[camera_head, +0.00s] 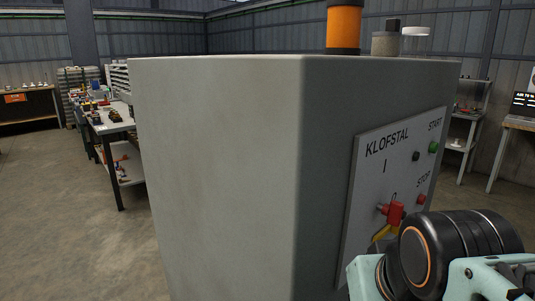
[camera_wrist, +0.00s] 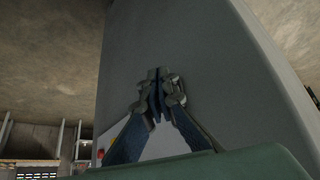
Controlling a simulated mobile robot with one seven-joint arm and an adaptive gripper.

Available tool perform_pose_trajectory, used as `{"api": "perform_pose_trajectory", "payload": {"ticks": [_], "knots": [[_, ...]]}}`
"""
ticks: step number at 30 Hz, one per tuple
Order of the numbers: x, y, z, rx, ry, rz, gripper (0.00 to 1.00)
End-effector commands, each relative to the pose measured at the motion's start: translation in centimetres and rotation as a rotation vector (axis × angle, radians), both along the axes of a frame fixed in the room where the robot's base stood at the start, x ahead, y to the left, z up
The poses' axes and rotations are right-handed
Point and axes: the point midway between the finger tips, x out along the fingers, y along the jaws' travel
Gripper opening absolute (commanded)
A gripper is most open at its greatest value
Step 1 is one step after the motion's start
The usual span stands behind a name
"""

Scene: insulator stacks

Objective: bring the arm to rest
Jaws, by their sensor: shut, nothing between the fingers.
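My gripper (camera_wrist: 158,98) shows in the wrist view with its fingertips together and nothing between them. It is in front of the grey face of a large cabinet (camera_wrist: 215,75); I cannot tell the exact gap. In the head view my arm fills the lower right corner, beside the cabinet's (camera_head: 225,150) control panel. The gripper itself is hidden there behind the arm.
The control panel (camera_head: 372,185) reads KLOFSTAL and carries a green START button (camera_head: 433,147), a red STOP button (camera_head: 421,199) and a red switch (camera_head: 395,212). An orange cylinder (camera_head: 343,27) stands above the cabinet. A cluttered workbench (camera_head: 108,125) is at left, with open floor before it.

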Motion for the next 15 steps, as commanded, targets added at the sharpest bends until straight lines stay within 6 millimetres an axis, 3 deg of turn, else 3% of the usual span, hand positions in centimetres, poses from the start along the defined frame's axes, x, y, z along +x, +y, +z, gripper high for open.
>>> {"api": "perform_pose_trajectory", "payload": {"ticks": [2,3,4,15], "knots": [[-2.4,1.8,-1.7,0.029,0.100,0.012,0.00],[-2.2,1.7,0.9,0.030,0.091,0.008,0.00],[-2.1,1.6,2.0,0.028,0.088,0.008,0.00],[-2.0,1.6,12.0,0.027,0.085,0.009,0.00]]}}
